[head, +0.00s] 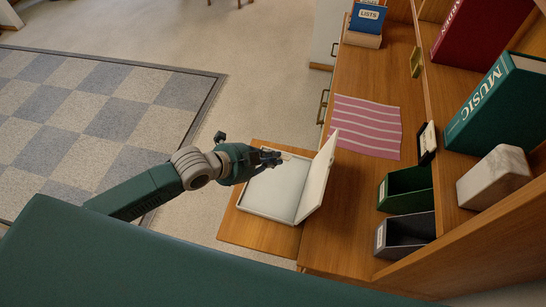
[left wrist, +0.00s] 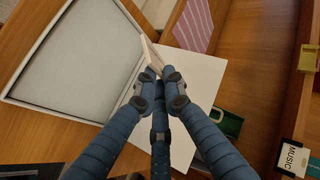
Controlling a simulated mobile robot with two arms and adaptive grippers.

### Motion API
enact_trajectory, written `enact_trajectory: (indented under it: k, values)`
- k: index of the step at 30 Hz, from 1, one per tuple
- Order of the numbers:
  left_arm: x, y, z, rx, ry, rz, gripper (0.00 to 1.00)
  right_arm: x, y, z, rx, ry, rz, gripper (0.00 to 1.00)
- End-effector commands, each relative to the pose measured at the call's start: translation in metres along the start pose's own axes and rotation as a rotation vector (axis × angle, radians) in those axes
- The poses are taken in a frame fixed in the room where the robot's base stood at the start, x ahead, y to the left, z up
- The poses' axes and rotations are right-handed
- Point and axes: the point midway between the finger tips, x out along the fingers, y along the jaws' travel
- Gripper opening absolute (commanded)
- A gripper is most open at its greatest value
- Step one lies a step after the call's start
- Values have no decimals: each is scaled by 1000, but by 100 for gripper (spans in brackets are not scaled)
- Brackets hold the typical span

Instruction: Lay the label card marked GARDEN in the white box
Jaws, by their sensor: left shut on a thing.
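The white box (head: 243,204) lies open on the wooden surface, its lid (head: 319,175) raised on the right side. In the left wrist view the box (left wrist: 60,108) is at left and the white lid (left wrist: 197,95) is behind the fingers. The card's face is turned away, so I cannot read any marking. My right gripper is in neither view.
A pink striped sheet (head: 366,126) lies beyond the lid. Green (head: 405,190) and grey (head: 406,232) open holders stand to the right. A teal MUSIC binder (head: 497,104) and a stone block (head: 494,177) are on the shelf. A blue LISTS holder (head: 367,18) is at the back.

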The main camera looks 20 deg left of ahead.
Motion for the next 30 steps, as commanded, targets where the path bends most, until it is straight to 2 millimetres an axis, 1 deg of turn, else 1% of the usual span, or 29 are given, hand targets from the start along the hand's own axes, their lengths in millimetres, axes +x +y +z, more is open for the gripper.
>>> enact_trajectory:
  k: [1,3,18,30]
  values:
    - [-4,-2,2,4,-2,0,0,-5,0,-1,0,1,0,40]
    - [4,4,4,1,-1,0,0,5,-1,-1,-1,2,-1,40]
    - [46,22,25,1,-1,-2,0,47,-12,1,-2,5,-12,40]
    - [79,38,41,0,0,0,0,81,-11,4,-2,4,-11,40]
